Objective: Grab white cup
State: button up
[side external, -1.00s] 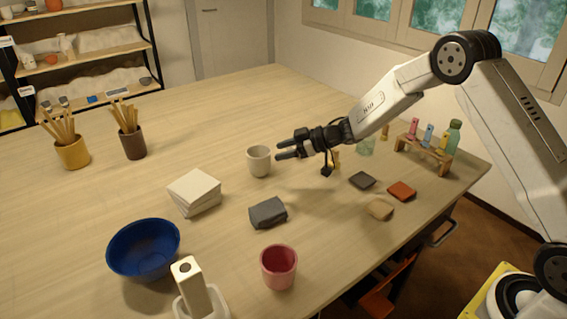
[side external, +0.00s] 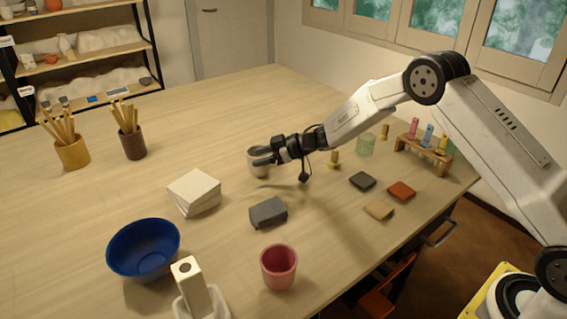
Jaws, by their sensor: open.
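The white cup (side external: 257,167) stands upright on the wooden table, near its middle. My gripper (side external: 263,156) is at the cup, reaching in from the right, with its fingers level with the cup's upper part. The jaws are open. The near finger covers part of the cup's front and rim, and the far finger is hard to make out. I cannot tell whether the fingers touch the cup.
A stack of white tiles (side external: 194,191) and a grey block (side external: 268,212) lie in front of the cup. A blue bowl (side external: 144,249) and a pink cup (side external: 278,267) stand nearer the camera. Tool pots (side external: 133,144) stand behind left. The table behind the cup is clear.

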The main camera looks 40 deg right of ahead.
jog(key=shift+w+a+f, duration=0.25)
jog(key=shift+w+a, duration=0.15)
grip_shut()
